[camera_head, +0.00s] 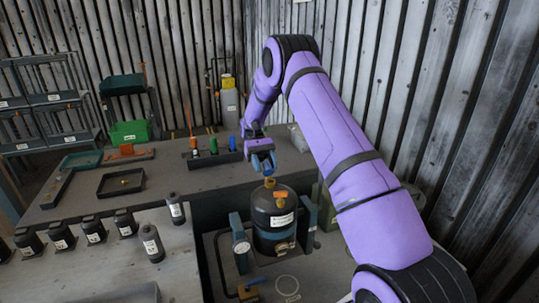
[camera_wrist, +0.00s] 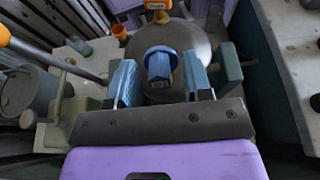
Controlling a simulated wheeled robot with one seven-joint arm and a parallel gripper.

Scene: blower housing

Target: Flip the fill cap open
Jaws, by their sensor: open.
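A dark rounded tank (camera_head: 272,219) with a white label stands upright below my gripper (camera_head: 263,161). In the wrist view, the top of the tank (camera_wrist: 190,37) shows with a blue cap (camera_wrist: 159,66) on it, apparently the fill cap. The cap looks closed down, though its hinge cannot be made out. My gripper (camera_wrist: 160,80) is open, with one blue finger on each side of the cap in that view. The head view shows the fingers above the tank, and contact with the cap cannot be seen. The cap is not clearly visible in the head view.
Orange fittings (camera_head: 280,195) sit on the tank top close to my gripper. A teal-and-white gauge-like part (camera_head: 240,246) stands left of the tank. Several black bottles (camera_head: 152,243) stand on the front bench. Trays (camera_head: 121,181) and a green bin (camera_head: 130,132) are farther back.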

